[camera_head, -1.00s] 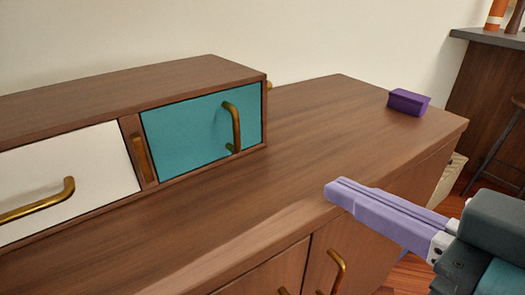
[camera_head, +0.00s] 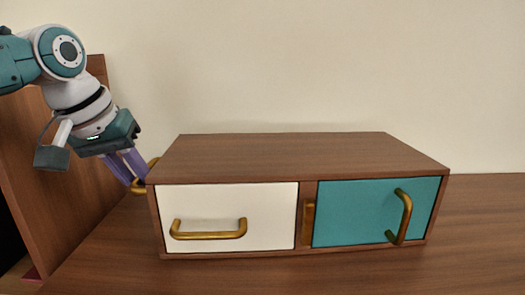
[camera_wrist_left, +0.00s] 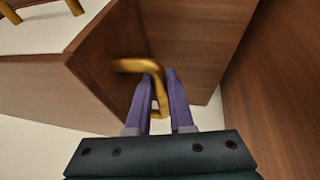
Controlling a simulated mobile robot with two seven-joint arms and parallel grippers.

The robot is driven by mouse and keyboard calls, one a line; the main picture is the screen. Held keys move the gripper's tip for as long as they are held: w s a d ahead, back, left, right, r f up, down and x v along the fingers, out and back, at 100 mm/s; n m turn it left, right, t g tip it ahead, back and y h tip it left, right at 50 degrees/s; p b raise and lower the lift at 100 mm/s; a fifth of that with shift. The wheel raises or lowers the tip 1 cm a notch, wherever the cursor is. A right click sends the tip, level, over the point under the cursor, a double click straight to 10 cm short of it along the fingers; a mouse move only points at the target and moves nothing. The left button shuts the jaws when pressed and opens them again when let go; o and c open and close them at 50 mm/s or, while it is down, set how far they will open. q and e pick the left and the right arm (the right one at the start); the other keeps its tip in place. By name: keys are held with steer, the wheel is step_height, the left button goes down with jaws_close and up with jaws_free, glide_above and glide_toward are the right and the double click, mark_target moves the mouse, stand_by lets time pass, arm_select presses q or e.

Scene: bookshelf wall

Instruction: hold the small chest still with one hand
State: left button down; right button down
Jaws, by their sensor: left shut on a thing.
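The small chest (camera_head: 290,155) is a brown wooden box on the wooden top. It has a white drawer front (camera_head: 210,210) at left and a teal door (camera_head: 360,210) at right, both with brass handles and both looking closed. My left gripper (camera_head: 138,183) is at the chest's left end, its purple fingers shut on the brass side handle (camera_head: 153,163). In the left wrist view the fingers (camera_wrist_left: 160,95) lie on either side of this side handle (camera_wrist_left: 135,66), against the chest's side (camera_wrist_left: 105,50). My right gripper is not in view.
The wooden top (camera_head: 285,275) is clear in front of the chest and to its right. A tall wooden panel (camera_head: 50,190) stands at the left behind my left arm. A plain cream wall (camera_head: 300,70) is behind the chest.

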arm_select(q)
steer(key=shift+w+d+r, duration=0.1)
steer(key=shift+r, duration=0.2)
stand_by(0.4)
steer(key=c, duration=0.7)
jaws_free()
steer(key=shift+f, duration=0.1)
